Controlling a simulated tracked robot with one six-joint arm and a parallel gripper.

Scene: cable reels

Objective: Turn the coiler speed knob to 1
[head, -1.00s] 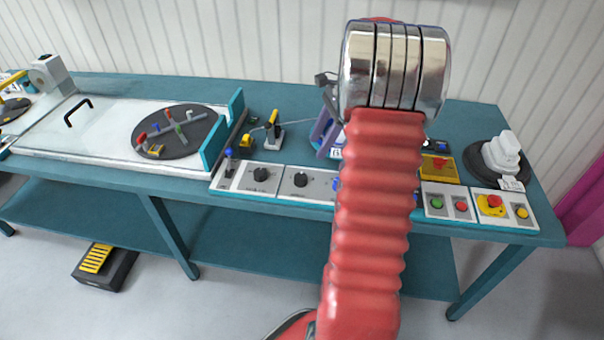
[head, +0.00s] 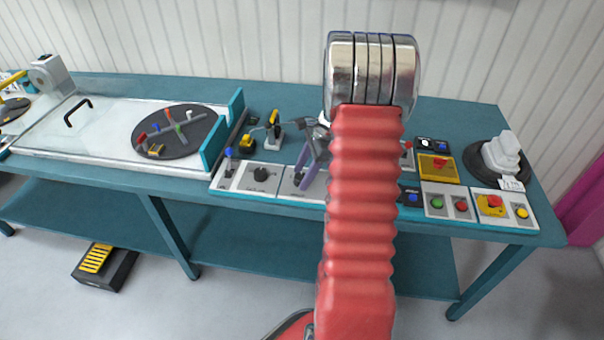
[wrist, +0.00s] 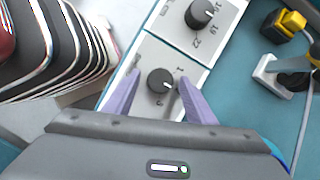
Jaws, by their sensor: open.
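A black knob (wrist: 160,80) on a light panel, with small numerals including a 1 around it, lies between my fingertips in the wrist view. It appears as the right one of two dial knobs in the head view (head: 298,178), partly beside my finger. My gripper (wrist: 158,72) has two purple fingers, open, one on each side of this knob. Contact with the knob cannot be told. My gripper also shows in the head view (head: 308,176), over the right knob panel. The knob's exact setting is too small to read. No name label is legible.
A second black knob (wrist: 200,12) with larger numbers sits on the adjoining panel, left in the head view (head: 261,174). A blue-topped lever (head: 229,154) stands further left. A yellow-and-black device (head: 274,124) stands behind. Push-button boxes (head: 449,202) are to the right.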

